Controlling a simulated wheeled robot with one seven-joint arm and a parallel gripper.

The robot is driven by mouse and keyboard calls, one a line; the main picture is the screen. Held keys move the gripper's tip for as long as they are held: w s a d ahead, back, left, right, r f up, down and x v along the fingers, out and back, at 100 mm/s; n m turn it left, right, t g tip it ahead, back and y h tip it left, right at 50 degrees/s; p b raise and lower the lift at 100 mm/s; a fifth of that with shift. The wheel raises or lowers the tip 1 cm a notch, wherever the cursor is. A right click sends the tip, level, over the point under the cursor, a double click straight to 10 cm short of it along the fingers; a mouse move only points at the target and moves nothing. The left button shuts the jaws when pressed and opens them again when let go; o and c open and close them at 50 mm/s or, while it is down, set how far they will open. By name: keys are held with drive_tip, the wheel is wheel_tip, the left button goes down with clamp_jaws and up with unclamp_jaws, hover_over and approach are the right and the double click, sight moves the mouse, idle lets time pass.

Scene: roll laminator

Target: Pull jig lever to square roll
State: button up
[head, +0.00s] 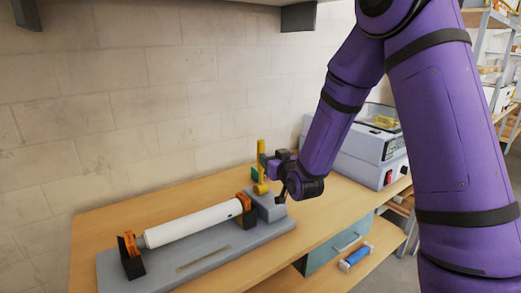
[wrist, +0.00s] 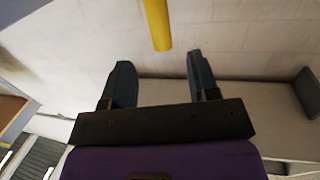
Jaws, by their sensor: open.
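The jig is a grey base plate (head: 220,254) on the wooden table, with a white roll (head: 192,225) lying across black and orange end holders. A grey block (head: 266,206) stands at its right end, with the upright yellow lever (head: 261,160) above it. In the wrist view the yellow lever (wrist: 158,24) shows ahead of my gripper, roughly between its two dark fingers. My gripper (wrist: 158,70) is open with nothing between the fingertips. In the head view it is beside the lever, partly hidden by my wrist; I cannot tell whether it touches.
A grey laminator-like machine (head: 360,150) stands on the table at the right, behind my arm. A drawer (head: 338,245) and a blue roll (head: 356,257) on a lower shelf are below the table edge. A block wall (head: 150,90) is close behind the table.

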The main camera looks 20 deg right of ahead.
sight(259, 148)
drive_tip(key=shift+t, duration=0.3)
drive_tip(key=w, duration=0.3)
drive_tip(key=w+a, duration=0.1)
drive_tip(key=w, duration=0.3)
drive_tip(key=w+f, duration=0.1)
drive_tip(key=w, duration=0.3)
drive_tip(key=shift+a, duration=0.15)
clamp_jaws()
